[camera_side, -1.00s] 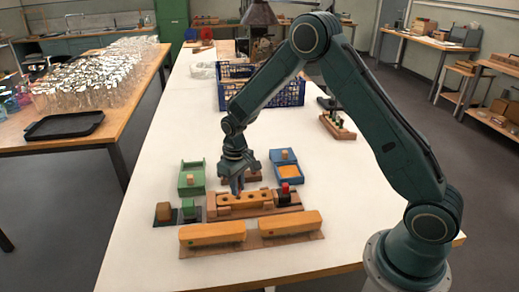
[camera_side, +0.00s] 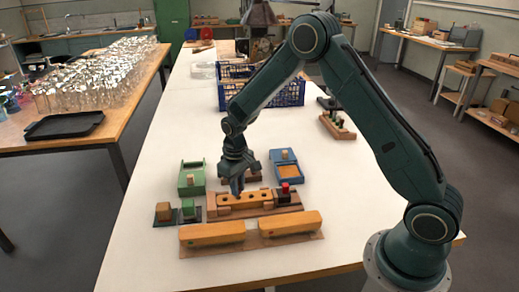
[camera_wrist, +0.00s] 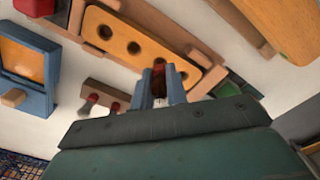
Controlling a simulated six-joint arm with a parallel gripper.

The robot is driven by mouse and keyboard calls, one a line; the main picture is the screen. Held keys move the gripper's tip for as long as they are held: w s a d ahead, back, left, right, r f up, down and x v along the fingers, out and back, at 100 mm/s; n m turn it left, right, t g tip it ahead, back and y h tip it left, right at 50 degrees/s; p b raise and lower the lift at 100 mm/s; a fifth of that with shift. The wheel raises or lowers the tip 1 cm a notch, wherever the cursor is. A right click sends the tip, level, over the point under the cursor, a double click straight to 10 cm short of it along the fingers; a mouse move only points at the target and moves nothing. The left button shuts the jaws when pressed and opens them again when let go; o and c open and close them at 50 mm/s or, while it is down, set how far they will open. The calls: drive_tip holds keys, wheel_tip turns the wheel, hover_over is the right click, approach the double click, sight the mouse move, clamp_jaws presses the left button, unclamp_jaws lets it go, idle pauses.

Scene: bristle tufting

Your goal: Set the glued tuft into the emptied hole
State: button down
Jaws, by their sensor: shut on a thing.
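The orange block with a row of round holes (camera_side: 258,198) sits in a brown wooden holder in the middle of the bench. In the wrist view the block (camera_wrist: 119,33) shows several dark holes. My gripper (camera_wrist: 160,88) is shut on a small tuft with a red end (camera_wrist: 159,67), held between its two blue-grey fingers. The red end overlaps the block's row of holes in the wrist view; I cannot tell whether it touches the block or enters a hole. In the side view my gripper (camera_side: 237,190) points down over the left part of the block, and the tuft is too small to make out.
A red-topped dark piece (camera_side: 285,188) stands at the block's right end. A green box (camera_side: 192,178) and a blue tray (camera_side: 285,167) stand behind. Two long orange bars (camera_side: 212,232) lie in front. A small rack with red-tipped pegs (camera_wrist: 103,93) shows in the wrist view.

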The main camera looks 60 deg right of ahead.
drive_tip(key=shift+f, duration=0.8)
idle(1.9)
drive_tip(key=c, duration=0.9)
unclamp_jaws()
drive_tip(key=shift+r, duration=0.2)
drive_tip(key=shift+r, duration=3.3)
